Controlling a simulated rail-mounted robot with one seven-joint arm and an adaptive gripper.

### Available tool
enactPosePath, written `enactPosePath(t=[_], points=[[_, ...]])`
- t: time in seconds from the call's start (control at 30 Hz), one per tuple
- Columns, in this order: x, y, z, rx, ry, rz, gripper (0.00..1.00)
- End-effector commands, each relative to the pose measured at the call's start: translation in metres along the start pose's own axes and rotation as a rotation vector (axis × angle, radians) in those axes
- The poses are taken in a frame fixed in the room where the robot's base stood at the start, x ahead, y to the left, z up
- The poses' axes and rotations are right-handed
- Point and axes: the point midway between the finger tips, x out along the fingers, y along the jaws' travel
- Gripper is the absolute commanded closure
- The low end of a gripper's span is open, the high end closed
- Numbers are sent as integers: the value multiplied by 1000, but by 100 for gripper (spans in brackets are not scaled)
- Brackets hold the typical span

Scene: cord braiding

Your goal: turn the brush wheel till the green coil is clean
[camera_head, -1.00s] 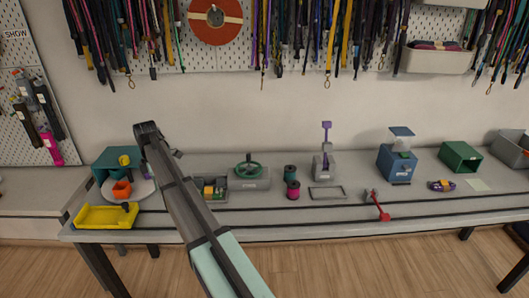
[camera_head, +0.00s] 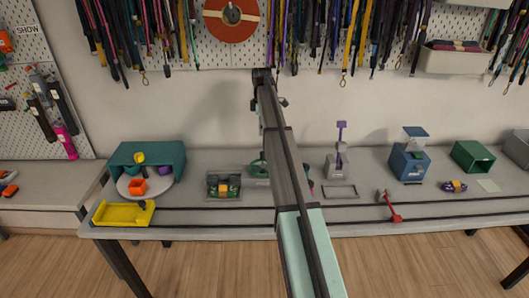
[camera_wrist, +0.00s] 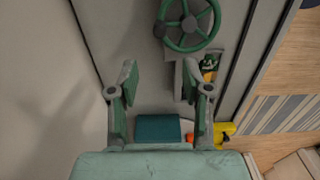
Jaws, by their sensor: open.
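The green spoked wheel (camera_wrist: 189,24) on its grey base is at the top of the wrist view. In the head view, only a sliver of the wheel (camera_head: 257,168) shows left of my arm. Dark green coils (camera_head: 213,183) sit around an orange-yellow piece in a small grey tray just left of the wheel. Part of this green coil group (camera_wrist: 207,62) shows beyond my right finger in the wrist view. Whether the coil is dirty is too small to tell. My gripper (camera_wrist: 160,80) is open and empty, apart from the wheel, which lies past the fingertips.
A teal box (camera_head: 160,157) stands left, behind a round plate with an orange cup (camera_head: 138,187). A yellow tray (camera_head: 122,214) is at the front left. A grey stand with a purple lever (camera_head: 341,150) and a blue machine (camera_head: 408,162) stand right. Dark rails run along the table.

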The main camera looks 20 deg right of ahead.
Motion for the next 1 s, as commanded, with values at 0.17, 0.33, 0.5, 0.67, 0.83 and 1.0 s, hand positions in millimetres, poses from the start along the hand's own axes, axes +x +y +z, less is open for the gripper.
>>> enactPosePath(t=[0.17, 0.33, 0.5, 0.67, 0.83, 1.0], points=[[34, -1, 0, 0, 0, -2, 51], [68, -1, 0, 0, 0, -3, 51], [99, -1, 0, 0, 0, -2, 51], [120, 0, 0, 0, 0, -1, 51], [132, 0, 0, 0, 1, 0, 51], [135, 0, 0, 0, 1, 1, 51]])
